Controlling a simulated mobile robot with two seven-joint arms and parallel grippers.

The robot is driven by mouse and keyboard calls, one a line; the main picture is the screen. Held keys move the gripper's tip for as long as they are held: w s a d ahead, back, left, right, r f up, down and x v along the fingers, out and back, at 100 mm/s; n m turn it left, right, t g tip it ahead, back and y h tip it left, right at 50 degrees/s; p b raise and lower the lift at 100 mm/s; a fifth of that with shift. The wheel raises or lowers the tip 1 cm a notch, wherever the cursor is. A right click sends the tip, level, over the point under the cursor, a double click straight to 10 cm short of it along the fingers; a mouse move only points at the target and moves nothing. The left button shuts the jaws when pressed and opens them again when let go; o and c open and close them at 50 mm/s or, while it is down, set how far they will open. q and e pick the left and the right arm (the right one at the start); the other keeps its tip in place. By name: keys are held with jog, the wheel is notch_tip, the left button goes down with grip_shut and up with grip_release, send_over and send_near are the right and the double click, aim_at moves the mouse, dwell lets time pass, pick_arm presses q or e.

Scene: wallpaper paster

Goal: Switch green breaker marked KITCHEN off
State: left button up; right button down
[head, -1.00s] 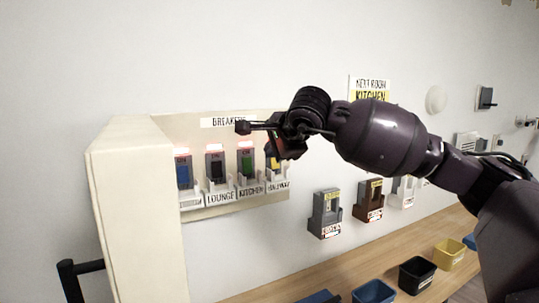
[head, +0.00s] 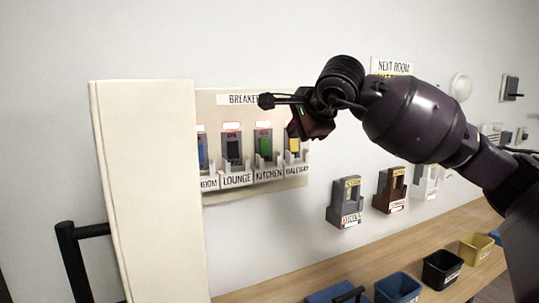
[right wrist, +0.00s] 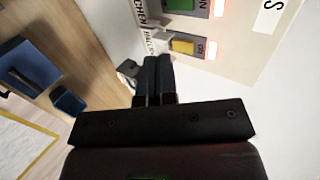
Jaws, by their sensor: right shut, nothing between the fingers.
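The green KITCHEN breaker (head: 264,147) sits in the wall panel (head: 222,193) between the dark LOUNGE breaker (head: 233,149) and the yellow HALLWAY breaker (head: 294,147). A red-lit indicator shows above it. Its label reads KITCHEN. My right gripper (head: 265,101) is shut and empty, in front of the panel's upper part, above the green breaker in the picture; contact cannot be told. In the right wrist view, the shut fingers (right wrist: 157,70) point toward the yellow breaker (right wrist: 183,46), with part of the green one (right wrist: 180,5) at the top edge. My left gripper is not in view.
A cream panel door (head: 150,185) stands open at the left with a black handle (head: 72,260). A blue breaker (head: 202,150) is partly hidden by it. Wall switches (head: 345,205) and several bins on a wooden shelf (head: 270,288) are to the lower right.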

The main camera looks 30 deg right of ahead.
jog(key=b, duration=0.1)
send_near(267, 145)
jog(key=w+f, duration=0.1)
jog(key=f, duration=0.1)
jog(key=w+f, duration=0.3)
jog(key=f, duration=0.1)
jog(key=shift+w+d, duration=0.15)
jog(key=shift+w, duration=0.6)
jog(key=shift+w+d, duration=0.1)
dwell(0.3)
jog(key=shift+r, duration=0.85)
